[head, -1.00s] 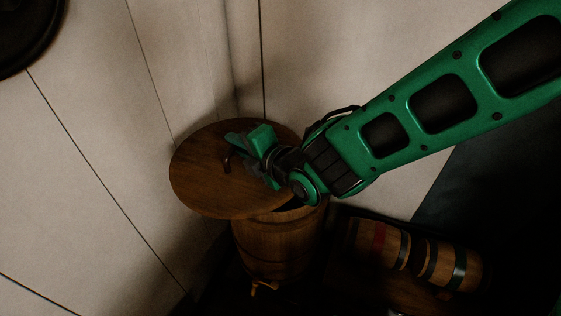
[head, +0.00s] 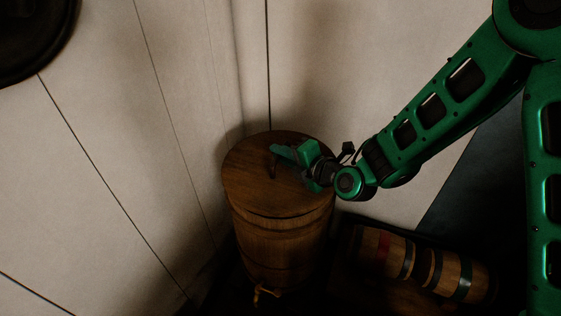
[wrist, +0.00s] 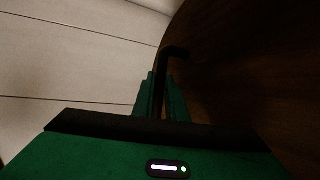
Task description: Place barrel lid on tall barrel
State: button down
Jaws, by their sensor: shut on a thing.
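The round brown barrel lid (head: 250,186) is over the top of the tall wooden barrel (head: 280,250), roughly lined up with its rim. I cannot tell whether it rests fully on the rim. The tall barrel stands upright in the corner, with a small tap (head: 264,292) low on its front. My gripper (head: 280,155) is at the lid's top, shut on its dark handle. In the wrist view, the bent handle (wrist: 172,52) stands between my fingers (wrist: 161,85), with the lid (wrist: 255,65) dark on the right.
Pale panelled walls (head: 170,110) meet just behind the barrel. Small banded barrels (head: 425,265) lie on their sides at the lower right, close to the tall barrel. A dark round object (head: 30,35) is at the upper left.

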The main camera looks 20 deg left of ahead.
aim_at(281, 164)
jog(key=shift+f, duration=1.5)
jog(key=c, duration=1.8)
grip_release()
jog(key=shift+o, duration=0.2)
